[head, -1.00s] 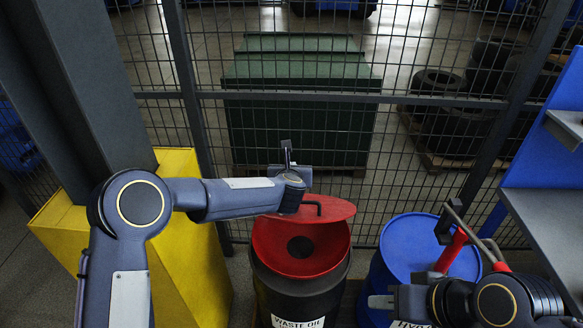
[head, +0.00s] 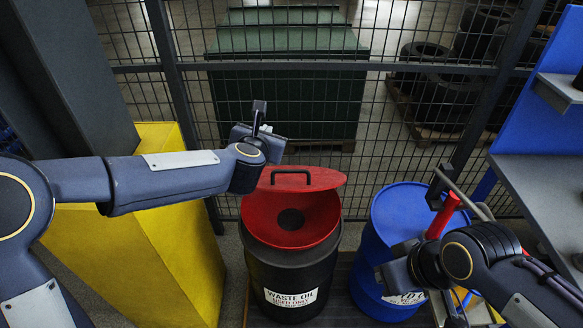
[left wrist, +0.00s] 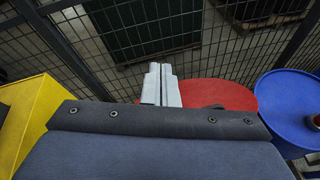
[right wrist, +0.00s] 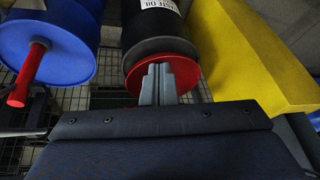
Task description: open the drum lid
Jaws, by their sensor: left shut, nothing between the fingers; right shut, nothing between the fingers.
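The black waste oil drum (head: 290,268) stands upright with a red funnel top (head: 318,218). Its red lid (head: 325,180) is raised at the back of the rim, tilted open, with a dark handle (head: 292,172) on it. My left gripper (head: 260,112) is shut and empty, above and left of the lid, apart from it. In the left wrist view its fingers (left wrist: 161,82) overlap the lid (left wrist: 225,94) in the picture. My right gripper (head: 385,274) is shut and empty, right of the drum, in front of the blue drum; its fingers (right wrist: 158,82) overlap red parts in its wrist view.
A blue drum (head: 392,212) with a red-handled part (head: 443,216) stands close on the right. A yellow block (head: 160,255) is on the left. A mesh fence (head: 385,65) runs behind, with a grey shelf (head: 540,195) at the right.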

